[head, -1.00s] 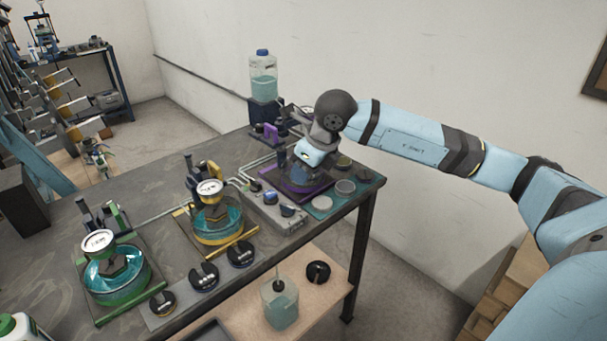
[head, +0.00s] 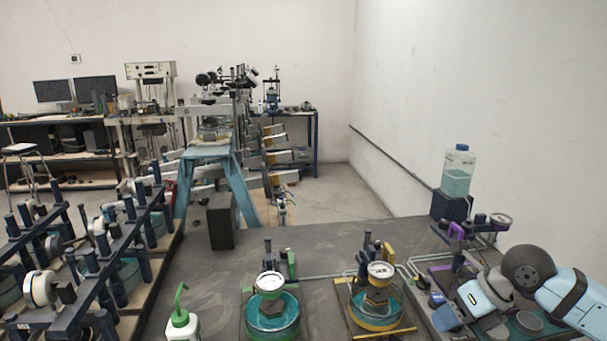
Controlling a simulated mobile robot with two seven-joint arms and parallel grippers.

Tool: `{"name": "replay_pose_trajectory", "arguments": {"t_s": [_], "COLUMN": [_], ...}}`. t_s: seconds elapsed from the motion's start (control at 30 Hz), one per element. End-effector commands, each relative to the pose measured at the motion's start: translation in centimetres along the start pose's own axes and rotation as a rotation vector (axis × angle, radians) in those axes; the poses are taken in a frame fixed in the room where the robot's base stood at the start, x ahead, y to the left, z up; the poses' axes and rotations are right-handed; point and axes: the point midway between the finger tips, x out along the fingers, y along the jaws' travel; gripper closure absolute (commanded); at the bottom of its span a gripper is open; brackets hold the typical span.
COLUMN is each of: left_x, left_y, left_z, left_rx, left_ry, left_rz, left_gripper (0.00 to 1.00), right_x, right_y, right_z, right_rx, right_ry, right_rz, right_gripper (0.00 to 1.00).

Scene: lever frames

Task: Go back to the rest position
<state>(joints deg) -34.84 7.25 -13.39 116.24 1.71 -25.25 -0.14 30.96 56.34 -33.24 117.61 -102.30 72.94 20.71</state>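My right arm comes in from the right edge, low in the head view. My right gripper (head: 462,312) is over the purple-framed station (head: 440,268) at the right end of the table. Its fingers are mostly hidden by the wrist and the view is too small to show whether they are open. My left gripper and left arm are not in view.
The dark table (head: 200,300) carries a green lever station (head: 272,310) and a yellow one (head: 376,300). A bottle of teal liquid (head: 458,172) stands at the right by the wall. Racks of lever frames (head: 100,260) stand at left.

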Motion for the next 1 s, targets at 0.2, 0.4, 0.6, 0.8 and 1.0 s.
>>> {"name": "replay_pose_trajectory", "arguments": {"t_s": [0.2,0.4,0.6,0.8,1.0], "left_x": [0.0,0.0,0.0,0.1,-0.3], "left_y": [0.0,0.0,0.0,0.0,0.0], "left_z": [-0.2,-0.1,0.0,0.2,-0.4], "left_rx": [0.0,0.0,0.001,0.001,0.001], "left_ry": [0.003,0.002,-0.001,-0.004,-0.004], "left_rz": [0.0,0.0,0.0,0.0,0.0], "left_gripper": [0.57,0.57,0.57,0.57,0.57], "right_x": [6.9,9.0,15.0,21.2,24.4], "right_y": [11.7,12.4,7.0,5.0,6.6], "right_z": [-1.9,-2.5,-9.0,-18.8,-26.9], "right_rx": [0.369,1.028,1.882,2.527,2.947], "right_ry": [-0.196,-0.456,-0.652,-0.666,-0.578], "right_rz": [0.767,1.199,1.253,1.048,0.802], "right_gripper": [0.62,0.62,0.62,0.62,0.62]}}
